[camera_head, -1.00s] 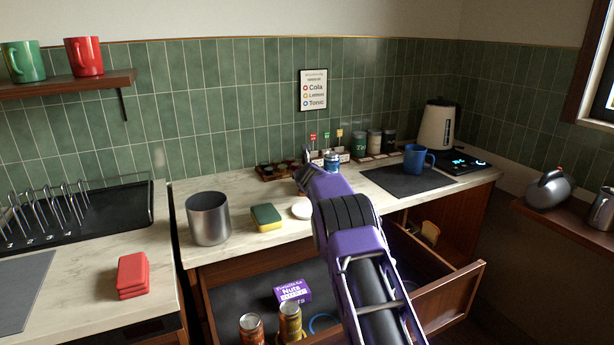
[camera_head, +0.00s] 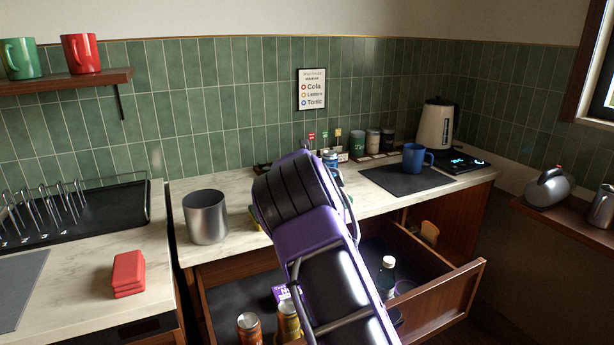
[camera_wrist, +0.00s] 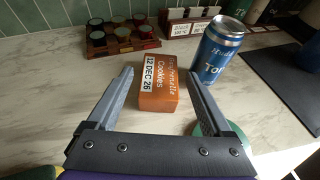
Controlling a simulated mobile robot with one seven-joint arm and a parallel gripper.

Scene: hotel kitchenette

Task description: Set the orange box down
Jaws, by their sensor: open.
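A blue Tonic can (camera_wrist: 217,50) stands upright just right of the box. In the head view my arm hides the box and the gripper.
A dark rack of round jars or pods (camera_wrist: 122,36) lies behind the box. A green round thing (camera_wrist: 212,131) is near the right finger. In the head view an open drawer (camera_head: 440,300) holds cans, a purple Nuts box and a bottle (camera_head: 387,275). A steel pot (camera_head: 206,217) stands left.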

